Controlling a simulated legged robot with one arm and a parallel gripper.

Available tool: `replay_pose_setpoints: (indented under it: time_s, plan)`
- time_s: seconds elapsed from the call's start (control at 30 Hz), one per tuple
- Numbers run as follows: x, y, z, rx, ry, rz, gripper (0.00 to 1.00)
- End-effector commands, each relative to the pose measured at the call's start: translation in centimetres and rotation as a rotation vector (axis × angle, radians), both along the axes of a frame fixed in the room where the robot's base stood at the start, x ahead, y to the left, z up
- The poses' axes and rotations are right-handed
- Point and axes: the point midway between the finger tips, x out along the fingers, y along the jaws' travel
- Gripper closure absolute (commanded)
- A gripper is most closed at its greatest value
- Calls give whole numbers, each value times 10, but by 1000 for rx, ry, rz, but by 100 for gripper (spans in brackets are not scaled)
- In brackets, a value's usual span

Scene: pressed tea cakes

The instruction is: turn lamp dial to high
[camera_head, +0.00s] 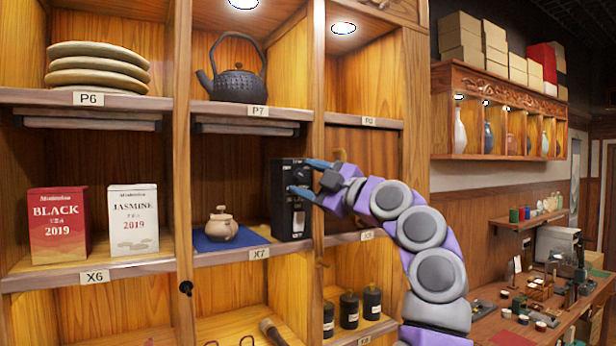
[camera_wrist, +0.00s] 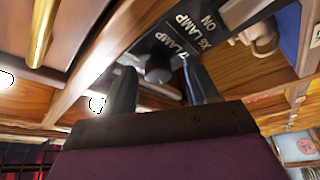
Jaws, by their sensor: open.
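The black lamp control box (camera_head: 290,215) stands upright on the shelf labelled X7, at its right end against the wooden divider. In the wrist view the box face (camera_wrist: 200,38) carries white lettering that includes "LAMP" and "ON". A dark round dial (camera_wrist: 158,72) shows on that face between my fingers. My gripper (camera_head: 307,177) is at the upper part of the box with its fingers spread. In the wrist view my gripper (camera_wrist: 161,82) has a finger on each side of the dial. I cannot tell whether they touch it, and the dial's setting is not readable.
A small clay teapot (camera_head: 222,226) sits on a blue cloth (camera_head: 205,244) left of the box. A black iron teapot (camera_head: 236,84) stands on the shelf above. The wooden divider (camera_head: 316,130) is close beside my gripper. Tea boxes (camera_head: 134,220) stand further left.

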Motion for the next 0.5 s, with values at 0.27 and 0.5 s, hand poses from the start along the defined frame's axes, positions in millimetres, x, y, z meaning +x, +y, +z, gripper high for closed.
replay_pose_setpoints:
  time_s: [0.27,0.5]
  plan:
    - [2,2,0,-1,0,1,41]
    - [1,2,0,0,1,1,57]
